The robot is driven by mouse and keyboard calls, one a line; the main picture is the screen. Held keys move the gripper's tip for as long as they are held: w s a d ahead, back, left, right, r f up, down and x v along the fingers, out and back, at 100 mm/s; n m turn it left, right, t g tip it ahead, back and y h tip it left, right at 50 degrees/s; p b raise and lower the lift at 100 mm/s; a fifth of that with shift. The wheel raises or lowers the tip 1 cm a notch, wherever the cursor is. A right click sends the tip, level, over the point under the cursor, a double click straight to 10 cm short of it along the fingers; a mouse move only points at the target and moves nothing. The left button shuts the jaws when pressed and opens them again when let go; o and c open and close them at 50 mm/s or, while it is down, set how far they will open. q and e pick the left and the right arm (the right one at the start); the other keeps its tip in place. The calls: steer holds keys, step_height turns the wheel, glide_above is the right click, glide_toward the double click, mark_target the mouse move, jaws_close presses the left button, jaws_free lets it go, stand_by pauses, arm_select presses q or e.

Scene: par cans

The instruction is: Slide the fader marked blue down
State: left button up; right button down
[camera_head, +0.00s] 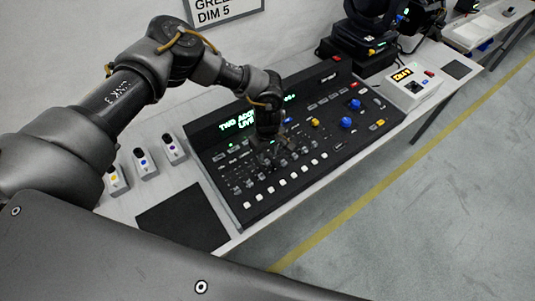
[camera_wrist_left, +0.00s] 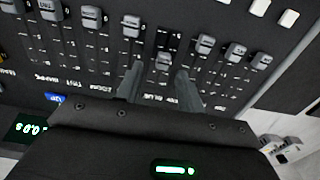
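The black lighting console (camera_head: 335,150) has a row of grey-capped faders, small and partly behind my left gripper (camera_head: 273,148) in the head view. In the left wrist view, a grey fader cap (camera_wrist_left: 163,62) stands in its slot between the two fingertips of my left gripper (camera_wrist_left: 160,70). A label that seems to read BLUE lies just below this slot, partly cut by the gripper. The fingers are apart, with a gap visible on each side of the cap. My right gripper is not in view.
Other fader caps stand close on both sides, such as one to the left (camera_wrist_left: 131,26) and one to the right (camera_wrist_left: 205,44). White buttons (camera_wrist_left: 288,18) line the console. Three small switch boxes (camera_head: 143,162) and a black mat (camera_head: 183,220) lie left of the console.

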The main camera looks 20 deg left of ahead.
mark_target(267, 162)
arm_select(q)
steer(key=shift+s+f, duration=0.2)
steer(key=shift+f, duration=0.3)
steer(key=shift+s+f, duration=0.15)
steer(key=shift+f, duration=0.2)
steer(key=shift+f+p, duration=0.25)
steer(key=shift+p, duration=0.05)
steer(key=shift+f, duration=0.35)
steer(key=shift+r, duration=0.1)
jaws_close()
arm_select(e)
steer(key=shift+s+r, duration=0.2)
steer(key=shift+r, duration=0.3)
